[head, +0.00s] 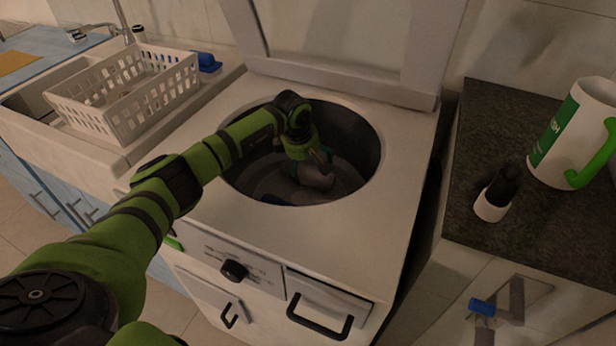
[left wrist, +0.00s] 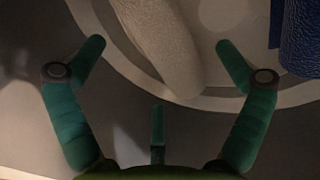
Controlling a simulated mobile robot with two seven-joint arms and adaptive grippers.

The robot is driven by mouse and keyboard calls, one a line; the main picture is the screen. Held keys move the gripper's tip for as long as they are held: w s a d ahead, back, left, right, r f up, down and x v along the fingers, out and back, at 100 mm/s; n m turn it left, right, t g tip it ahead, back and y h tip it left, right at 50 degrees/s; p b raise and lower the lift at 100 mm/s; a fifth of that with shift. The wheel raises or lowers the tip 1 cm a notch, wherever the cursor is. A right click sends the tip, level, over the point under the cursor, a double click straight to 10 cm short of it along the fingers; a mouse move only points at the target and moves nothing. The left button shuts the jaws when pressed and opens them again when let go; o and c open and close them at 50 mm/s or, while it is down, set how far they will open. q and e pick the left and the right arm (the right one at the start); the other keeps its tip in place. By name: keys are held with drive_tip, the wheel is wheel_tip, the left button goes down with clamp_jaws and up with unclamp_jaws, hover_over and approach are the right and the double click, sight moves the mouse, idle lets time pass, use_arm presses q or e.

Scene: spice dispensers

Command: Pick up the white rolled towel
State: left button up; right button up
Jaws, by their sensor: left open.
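The white rolled towel (left wrist: 168,50) lies inside the drum of the top-loading washing machine (head: 335,228). In the head view, a pale part of the towel (head: 316,180) shows just below my left gripper (head: 312,163), which reaches down through the round opening. In the left wrist view, my left gripper (left wrist: 161,47) is open, with its fingers spread on either side of the towel. Whether they touch it cannot be told. My right gripper is in neither view.
A blue textured roll (left wrist: 302,38) lies to the right of the towel in the drum. The drum's rim surrounds my arm, and the raised lid (head: 340,50) stands behind.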

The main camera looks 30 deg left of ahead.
sight(310, 169)
use_arm(q)
drive_tip(key=shift+x, duration=2.15)
drive_tip(key=shift+w, duration=0.1)
drive_tip(key=c, duration=1.3)
